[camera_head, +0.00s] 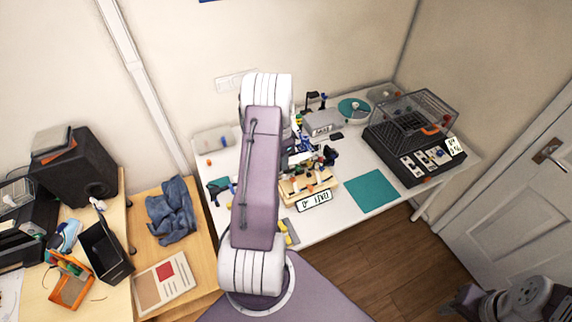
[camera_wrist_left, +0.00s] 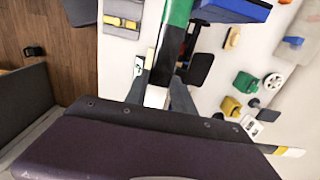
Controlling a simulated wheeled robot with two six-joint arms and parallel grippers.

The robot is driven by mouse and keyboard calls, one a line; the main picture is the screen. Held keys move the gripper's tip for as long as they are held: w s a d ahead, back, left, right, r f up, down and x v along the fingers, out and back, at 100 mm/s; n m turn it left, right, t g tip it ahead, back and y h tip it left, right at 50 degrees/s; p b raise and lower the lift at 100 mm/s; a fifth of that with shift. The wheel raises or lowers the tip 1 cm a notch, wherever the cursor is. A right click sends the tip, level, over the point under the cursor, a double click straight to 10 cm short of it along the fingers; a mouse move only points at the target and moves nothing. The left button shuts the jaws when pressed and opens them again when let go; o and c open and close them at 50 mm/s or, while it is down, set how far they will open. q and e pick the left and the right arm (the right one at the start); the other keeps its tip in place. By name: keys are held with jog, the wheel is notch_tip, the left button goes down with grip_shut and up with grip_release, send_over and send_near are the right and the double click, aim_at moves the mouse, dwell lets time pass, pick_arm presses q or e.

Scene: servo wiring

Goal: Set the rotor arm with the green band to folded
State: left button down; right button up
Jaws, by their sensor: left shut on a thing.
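The rotor arm with the green band (camera_wrist_left: 180,12) shows in the left wrist view as a narrow bar with green, black and white parts. It runs from the top edge down between the fingers of my left gripper (camera_wrist_left: 160,80), which is shut on it. In the head view my left arm covers much of the table, and I cannot make out the rotor arm or its pivot. A dark part at the lower right of the head view looks like my right gripper (camera_head: 466,298); its fingers cannot be made out.
The white table (camera_head: 325,222) holds a wooden block with a label plate (camera_head: 313,200), a teal mat (camera_head: 372,191) and a black rack with a wire cage (camera_head: 415,140). Several small coloured parts lie close around my left gripper. The table's front edge near the mat is clear.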

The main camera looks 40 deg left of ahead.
pick_arm(q)
jog(key=shift+w+a+m, duration=0.35)
jog(key=shift+a+m, duration=0.35)
jog(key=c, duration=1)
grip_release()
jog(key=shift+c, duration=0.2)
notch_tip(320, 180, up, 9)
jog(key=b, duration=0.2)
jog(key=shift+b, duration=0.4)
